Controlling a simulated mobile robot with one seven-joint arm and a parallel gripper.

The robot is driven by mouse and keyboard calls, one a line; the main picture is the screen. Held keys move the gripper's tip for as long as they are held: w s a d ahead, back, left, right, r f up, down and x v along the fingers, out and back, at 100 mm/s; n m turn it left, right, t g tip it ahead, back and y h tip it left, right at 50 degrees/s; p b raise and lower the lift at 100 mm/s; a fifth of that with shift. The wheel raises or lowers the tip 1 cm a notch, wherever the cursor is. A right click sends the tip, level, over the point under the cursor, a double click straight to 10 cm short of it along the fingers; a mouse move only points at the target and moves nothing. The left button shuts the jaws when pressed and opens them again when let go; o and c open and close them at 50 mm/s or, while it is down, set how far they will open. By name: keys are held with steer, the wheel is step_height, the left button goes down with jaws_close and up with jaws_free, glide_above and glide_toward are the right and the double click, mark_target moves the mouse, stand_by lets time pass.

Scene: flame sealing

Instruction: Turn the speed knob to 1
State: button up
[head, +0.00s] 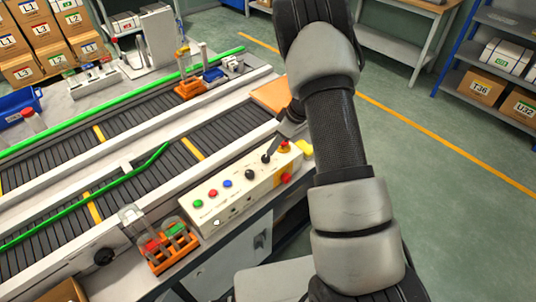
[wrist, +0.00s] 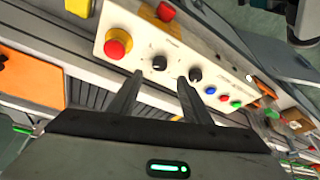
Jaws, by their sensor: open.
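A cream control panel (head: 240,190) at the conveyor's front edge carries two black knobs. One knob (wrist: 159,62) is beside the red mushroom button in the wrist view; the other knob (wrist: 195,73) is nearer the blue button. The labels are too small to read, so I cannot tell which is the speed knob or its setting. My gripper (wrist: 160,78) is open and empty. Its fingertips flank the knob nearer the mushroom button in the picture; contact is not visible. In the head view my arm hides most of the gripper, and a finger shows by that knob (head: 267,159).
A red mushroom button (wrist: 118,43) stands close to the fingers. Blue (wrist: 211,90), red (wrist: 223,97) and green (wrist: 236,104) buttons line the panel's other end. An orange rack (head: 170,248) with vials stands left of the panel. Open floor (head: 450,170) lies right.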

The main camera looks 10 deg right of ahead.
mark_target(266, 157)
steer(key=x, duration=0.8)
steer(key=shift+w+f, duration=0.15)
steer(key=shift+f, duration=0.1)
steer(key=c, duration=1)
